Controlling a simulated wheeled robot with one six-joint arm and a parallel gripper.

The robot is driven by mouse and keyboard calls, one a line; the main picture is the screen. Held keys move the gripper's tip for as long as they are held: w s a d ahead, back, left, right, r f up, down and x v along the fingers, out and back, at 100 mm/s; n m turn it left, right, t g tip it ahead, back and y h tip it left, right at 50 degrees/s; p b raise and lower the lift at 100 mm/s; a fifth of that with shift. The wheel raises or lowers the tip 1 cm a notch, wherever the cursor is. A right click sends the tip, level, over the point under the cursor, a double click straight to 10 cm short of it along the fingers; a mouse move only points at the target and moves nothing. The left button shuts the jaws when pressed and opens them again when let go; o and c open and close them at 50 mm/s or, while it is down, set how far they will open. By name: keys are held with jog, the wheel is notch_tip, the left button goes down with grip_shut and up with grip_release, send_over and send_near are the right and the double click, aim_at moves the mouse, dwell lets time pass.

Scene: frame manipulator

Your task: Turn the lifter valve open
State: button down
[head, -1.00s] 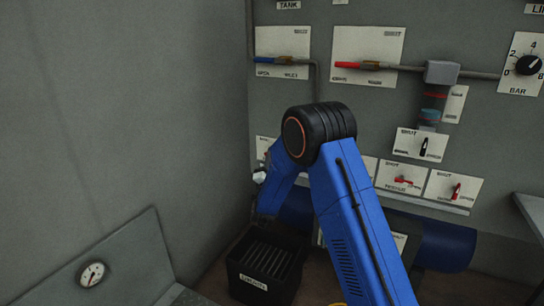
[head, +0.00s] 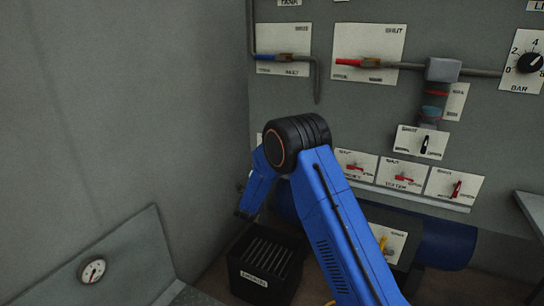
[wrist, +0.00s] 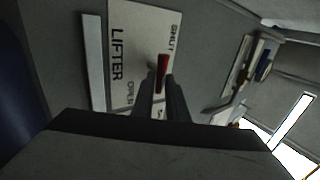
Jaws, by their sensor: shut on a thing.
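In the wrist view, the lifter valve's red lever (wrist: 163,67) stands out in front of a white plate (wrist: 126,40) marked LIFTER. The plate appears sideways, with SHUT near its upper right and OPEN lower down. My gripper (wrist: 158,90) is shut on the red lever, with a dark finger on each side. The fingers hide the lever's lower part and its pivot, so its exact angle is hard to tell. In the head view, my own arm hides the gripper and the lever it holds.
Several other valves share the panel, among them a row of red levers (head: 403,178), a black-handled valve (head: 425,145) and a pressure dial (head: 529,63). A black crate (head: 263,277) stands on the floor. A grey side wall (head: 120,110) rises at left.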

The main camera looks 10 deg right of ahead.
dwell(0.3)
jog(key=c, duration=1.8)
grip_release()
jog(key=shift+o, duration=0.2)
jog(key=shift+f, duration=0.1)
jog(key=v, duration=1.7)
jog(key=shift+s, duration=0.2)
jog(key=shift+a, duration=0.1)
